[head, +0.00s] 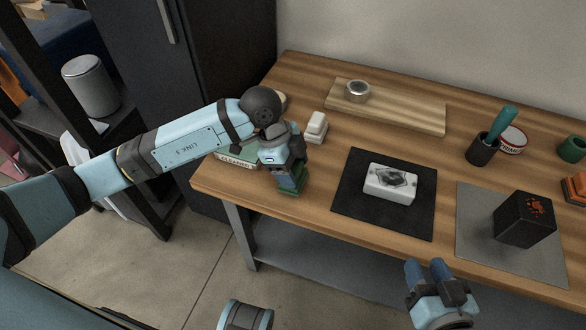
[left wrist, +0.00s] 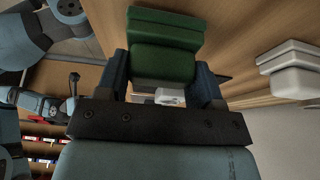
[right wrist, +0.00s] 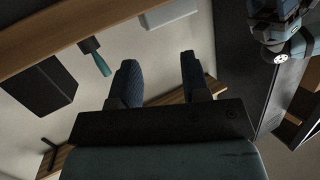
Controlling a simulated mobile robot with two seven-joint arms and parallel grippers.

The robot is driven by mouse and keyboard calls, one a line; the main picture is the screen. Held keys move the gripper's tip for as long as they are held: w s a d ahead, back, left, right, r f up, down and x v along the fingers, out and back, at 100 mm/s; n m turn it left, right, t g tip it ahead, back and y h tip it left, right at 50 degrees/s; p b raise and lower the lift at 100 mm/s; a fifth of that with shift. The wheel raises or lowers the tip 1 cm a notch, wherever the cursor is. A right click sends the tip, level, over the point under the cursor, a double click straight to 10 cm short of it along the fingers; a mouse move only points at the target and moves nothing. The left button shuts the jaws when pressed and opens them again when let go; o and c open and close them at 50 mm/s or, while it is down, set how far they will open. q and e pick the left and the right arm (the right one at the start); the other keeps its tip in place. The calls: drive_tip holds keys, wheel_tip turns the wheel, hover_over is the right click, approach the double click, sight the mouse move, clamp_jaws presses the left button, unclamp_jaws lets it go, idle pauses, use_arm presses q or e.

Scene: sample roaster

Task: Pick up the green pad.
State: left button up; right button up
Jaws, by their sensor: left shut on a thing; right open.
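The green pad (head: 291,193) is at the left part of the table, near its front edge. My left gripper (head: 288,177) points down and is shut on it. In the left wrist view the green pad (left wrist: 165,55) sits between the two blue fingers, with a wider green part beyond the fingertips. I cannot tell whether the pad touches the table. My right gripper (head: 428,268) is open and empty in front of the table's front edge. The right wrist view shows its two fingers (right wrist: 160,75) apart with nothing between them.
A green labelled box (head: 236,160) lies left of the left gripper, and a white block (head: 316,126) stands behind it. A black mat (head: 350,215) holds a white box (head: 389,183). A black box (head: 524,220) stands on a grey mat (head: 478,245). A wooden board (head: 420,113) is behind.

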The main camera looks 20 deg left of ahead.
sight(293, 167)
use_arm(q)
wheel_tip(293, 167, up, 8)
drive_tip(key=shift+w+r+p, duration=0.1)
drive_tip(key=shift+r+p, duration=0.15)
drive_tip(key=shift+p, duration=0.85)
wheel_tip(293, 167, up, 11)
drive_tip(key=p, duration=0.2)
use_arm(e)
drive_tip(key=f, duration=0.1)
drive_tip(key=s+d+f+g+h, duration=0.1)
drive_tip(key=s+d+f+g, duration=0.1)
drive_tip(key=shift+d+f+h, duration=0.25)
drive_tip(key=shift+f+h, duration=0.05)
drive_tip(key=shift+f, duration=0.05)
